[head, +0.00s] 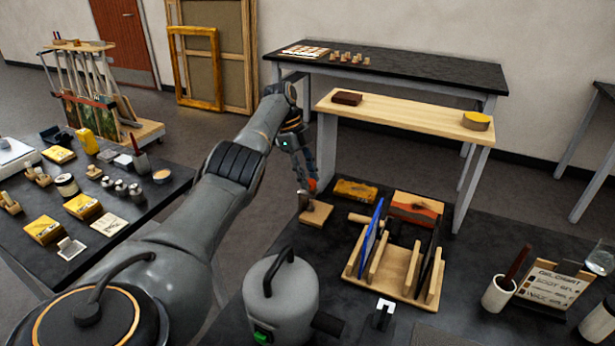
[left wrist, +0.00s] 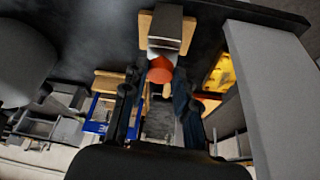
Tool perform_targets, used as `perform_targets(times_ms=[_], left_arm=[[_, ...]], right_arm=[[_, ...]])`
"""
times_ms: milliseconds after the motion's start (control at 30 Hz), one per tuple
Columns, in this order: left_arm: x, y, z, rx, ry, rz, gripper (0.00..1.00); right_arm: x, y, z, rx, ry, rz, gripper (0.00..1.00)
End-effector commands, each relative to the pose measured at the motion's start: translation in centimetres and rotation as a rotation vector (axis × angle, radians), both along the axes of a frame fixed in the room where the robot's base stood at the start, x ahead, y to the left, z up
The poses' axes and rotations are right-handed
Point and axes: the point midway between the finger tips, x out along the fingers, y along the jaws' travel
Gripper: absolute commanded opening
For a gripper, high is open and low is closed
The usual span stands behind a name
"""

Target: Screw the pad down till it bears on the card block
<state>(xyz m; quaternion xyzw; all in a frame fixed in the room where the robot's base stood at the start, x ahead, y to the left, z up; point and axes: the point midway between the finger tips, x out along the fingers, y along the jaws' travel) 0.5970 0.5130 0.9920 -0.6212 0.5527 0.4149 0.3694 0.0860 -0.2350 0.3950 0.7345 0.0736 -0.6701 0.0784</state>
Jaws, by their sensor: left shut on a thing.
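My left gripper (head: 306,186) reaches down over the dark table, its fingers on an orange-red knob (head: 312,184). In the left wrist view the fingertips (left wrist: 157,78) lie on both sides of the round knob (left wrist: 160,69), shut on it. Just beyond the knob is a grey metal piece (left wrist: 172,30) on a wooden base (left wrist: 146,22). In the head view this base (head: 318,214) lies flat near the table's back left edge, with the metal piece (head: 304,201) standing on it. I cannot make out the pad, the card block or any gap between them. My right gripper does not show.
A grey canister (head: 281,300) stands in front. A pale wooden shelf (head: 410,115) rises behind. A side table (head: 100,235) holds many small items.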

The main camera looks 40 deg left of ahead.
Motion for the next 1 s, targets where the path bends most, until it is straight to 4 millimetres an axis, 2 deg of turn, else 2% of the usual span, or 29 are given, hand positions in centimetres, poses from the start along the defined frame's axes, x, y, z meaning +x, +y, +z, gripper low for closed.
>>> perform_targets(times_ms=[67, 100, 167, 200, 467, 567, 667, 1000], left_arm=[[0.0, 0.0, 0.0, 0.001, 0.001, 0.001, 0.00], [0.0, 0.0, -0.1, 0.001, 0.001, 0.001, 0.37], [0.0, 0.0, -0.1, 0.001, 0.001, 0.001, 0.49], [0.0, 0.0, 0.0, 0.001, 0.001, 0.001, 0.52], [0.0, 0.0, 0.0, 0.000, 0.000, 0.001, 0.52], [0.0, 0.0, 0.6, 0.000, -0.001, 0.000, 0.52], [0.1, 0.0, 2.0, 0.001, -0.004, 0.001, 0.52], [0.1, 0.0, 8.3, -0.001, -0.002, 0.002, 0.52]], right_arm=[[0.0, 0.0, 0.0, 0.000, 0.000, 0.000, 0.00], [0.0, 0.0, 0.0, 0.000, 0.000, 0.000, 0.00], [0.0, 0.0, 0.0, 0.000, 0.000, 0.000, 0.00], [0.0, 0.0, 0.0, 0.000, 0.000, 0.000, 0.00], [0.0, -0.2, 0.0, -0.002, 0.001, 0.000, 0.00], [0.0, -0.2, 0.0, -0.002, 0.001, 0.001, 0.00], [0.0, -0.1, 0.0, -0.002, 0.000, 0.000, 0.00], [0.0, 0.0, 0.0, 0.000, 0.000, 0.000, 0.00]])
